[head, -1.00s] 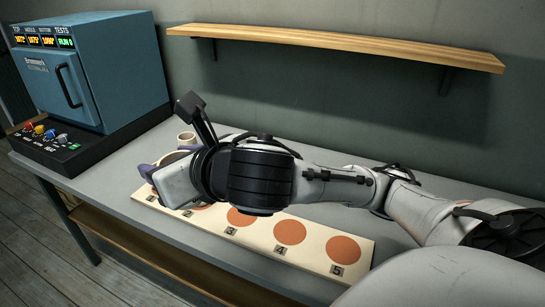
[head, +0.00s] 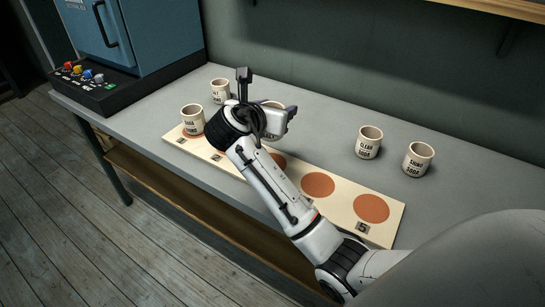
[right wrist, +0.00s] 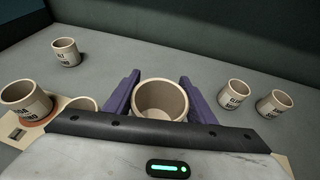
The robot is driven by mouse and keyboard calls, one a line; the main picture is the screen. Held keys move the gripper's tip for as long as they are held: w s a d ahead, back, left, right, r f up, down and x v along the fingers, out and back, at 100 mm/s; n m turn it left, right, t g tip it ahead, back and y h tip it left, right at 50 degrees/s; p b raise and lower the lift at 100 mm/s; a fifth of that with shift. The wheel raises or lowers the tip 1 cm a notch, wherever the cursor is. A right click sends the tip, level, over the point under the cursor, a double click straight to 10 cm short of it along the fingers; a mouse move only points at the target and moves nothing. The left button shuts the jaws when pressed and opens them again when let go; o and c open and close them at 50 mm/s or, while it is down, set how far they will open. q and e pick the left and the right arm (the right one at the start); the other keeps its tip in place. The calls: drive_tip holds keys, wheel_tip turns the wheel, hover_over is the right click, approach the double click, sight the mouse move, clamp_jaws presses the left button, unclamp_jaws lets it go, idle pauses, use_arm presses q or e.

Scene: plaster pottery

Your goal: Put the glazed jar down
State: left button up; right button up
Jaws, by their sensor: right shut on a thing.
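A cream glazed jar (head: 272,105) is between the fingers of my right gripper (head: 285,114), partly hidden behind my wrist in the head view. In the right wrist view the jar (right wrist: 160,99) shows its open, empty-looking mouth between the two purple fingers (right wrist: 161,98), which are shut on it. It looks upright, behind the board; I cannot tell whether its base touches the bench. The long cream board (head: 345,211) has orange-brown round spots. A lettered jar (head: 192,117) stands on its left end spot. My left gripper is not in view.
Another jar (right wrist: 82,104) is close left of the held one, partly hidden. A jar (head: 220,90) stands at the back left. Two lettered jars (head: 369,141) and (head: 418,158) stand to the right. A blue kiln (head: 160,35) is at the left. Spots 4 and 5 are bare.

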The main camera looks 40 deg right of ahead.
wheel_tip(320, 180, down, 9)
drive_tip(key=shift+f+b, duration=0.15)
drive_tip(key=shift+b, duration=0.4)
drive_tip(key=shift+f, duration=0.1)
drive_tip(key=o, duration=1.1)
drive_tip(key=shift+f, duration=0.15)
drive_tip(key=shift+o, duration=0.2)
drive_tip(key=shift+s+a+r, duration=0.1)
drive_tip(key=shift+a+r, duration=0.1)
drive_tip(key=shift+r, duration=0.1)
drive_tip(key=v, duration=1.1)
drive_tip(key=shift+s+a+p, duration=0.2)
drive_tip(key=shift+a+p, duration=0.05)
drive_tip(key=shift+p, duration=0.15)
drive_tip(key=shift+r, duration=0.1)
